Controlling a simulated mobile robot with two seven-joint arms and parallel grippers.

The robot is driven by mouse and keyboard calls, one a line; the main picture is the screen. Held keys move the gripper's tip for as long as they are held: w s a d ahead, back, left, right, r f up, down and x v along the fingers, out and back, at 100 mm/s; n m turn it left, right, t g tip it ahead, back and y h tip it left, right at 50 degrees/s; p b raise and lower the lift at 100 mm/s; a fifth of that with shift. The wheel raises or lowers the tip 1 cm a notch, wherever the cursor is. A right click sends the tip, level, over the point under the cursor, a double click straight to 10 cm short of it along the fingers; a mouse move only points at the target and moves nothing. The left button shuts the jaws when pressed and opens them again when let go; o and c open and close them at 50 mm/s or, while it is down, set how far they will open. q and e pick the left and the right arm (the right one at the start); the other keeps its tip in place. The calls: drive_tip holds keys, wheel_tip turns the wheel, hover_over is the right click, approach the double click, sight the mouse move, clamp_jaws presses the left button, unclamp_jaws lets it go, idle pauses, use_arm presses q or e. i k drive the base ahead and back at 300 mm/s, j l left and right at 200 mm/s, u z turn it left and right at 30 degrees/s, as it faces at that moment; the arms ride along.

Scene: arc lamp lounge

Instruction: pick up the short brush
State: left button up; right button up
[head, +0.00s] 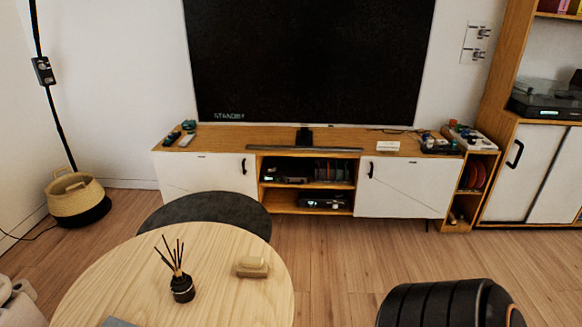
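A small tan wooden object (252,267), which looks like the short brush, lies on the light wooden round table (215,300) at the lower left of the head view. It is blocky, with a paler, raised upper part, and its bristles cannot be made out. It stands apart from the dark reed diffuser (182,288) to its left. Neither of my grippers shows in the head view, and nothing is seen touching the brush.
A dark round table (212,208) stands just behind the wooden one. A black ribbed object (450,305) is at the lower right. The TV cabinet (205,173) runs along the wall, with a woven basket (75,190) to its left. Wooden floor (330,265) between is clear.

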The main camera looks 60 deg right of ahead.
sight(249, 267)
drive_tip(key=z, duration=1.4)
